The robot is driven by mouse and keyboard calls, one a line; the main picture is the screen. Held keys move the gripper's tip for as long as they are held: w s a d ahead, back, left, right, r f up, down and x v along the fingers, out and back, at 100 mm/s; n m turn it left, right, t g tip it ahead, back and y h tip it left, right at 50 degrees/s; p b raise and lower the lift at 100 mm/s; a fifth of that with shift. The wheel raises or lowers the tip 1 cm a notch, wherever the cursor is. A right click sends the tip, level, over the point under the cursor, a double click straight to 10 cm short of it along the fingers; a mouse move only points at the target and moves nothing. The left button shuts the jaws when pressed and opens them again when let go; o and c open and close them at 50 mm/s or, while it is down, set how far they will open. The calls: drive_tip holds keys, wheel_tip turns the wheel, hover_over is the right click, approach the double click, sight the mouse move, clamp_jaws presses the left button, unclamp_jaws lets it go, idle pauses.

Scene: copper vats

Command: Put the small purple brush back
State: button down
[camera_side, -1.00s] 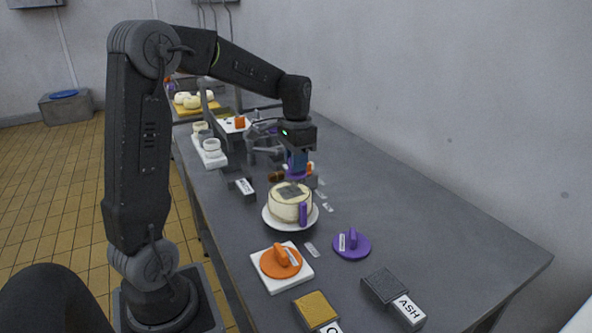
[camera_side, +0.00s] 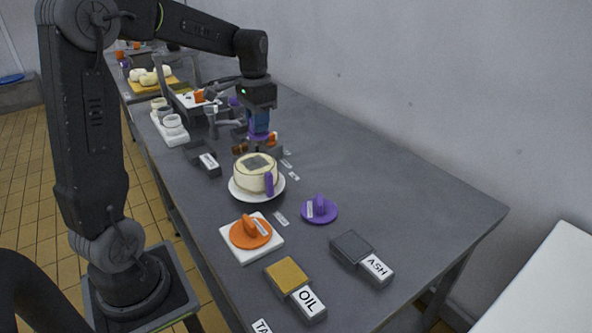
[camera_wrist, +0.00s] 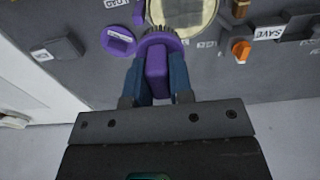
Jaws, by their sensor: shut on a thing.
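My gripper (camera_side: 259,124) is shut on a small purple brush (camera_side: 258,137) with its two blue fingers. In the wrist view the brush (camera_wrist: 156,73) sits between the fingertips (camera_wrist: 153,82). Its round purple head and dark bristles point away from my gripper. In the side view it hangs above the table, just behind the cream round block (camera_side: 251,183) with a grey patch on top. I cannot tell exactly how high. A separate purple disc with an upright labelled handle (camera_side: 320,210) rests on the table to the right of the block.
The block is on a white plate (camera_side: 240,193), with a purple piece at its side. An orange handled disc (camera_side: 250,232) lies on a white board. Labelled boxes, OIL (camera_side: 287,273) and ASH (camera_side: 352,245), stand in front. The table's right side (camera_side: 410,190) is clear.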

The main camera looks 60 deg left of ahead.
drive_tip(key=w+d+f, duration=0.4)
drive_tip(key=w+d, duration=0.1)
drive_tip(key=d, duration=0.2)
drive_tip(key=w+d+f, duration=0.5)
drive_tip(key=w+d, duration=0.1)
drive_tip(key=d, duration=0.1)
drive_tip(key=w+d+f, duration=0.4)
drive_tip(key=w+d, duration=0.2)
drive_tip(key=d, duration=0.1)
drive_tip(key=shift+w+f, duration=0.25)
drive_tip(key=shift+f, duration=2.05)
drive_tip(key=shift+f, duration=0.2)
drive_tip(key=c, duration=1)
unclamp_jaws()
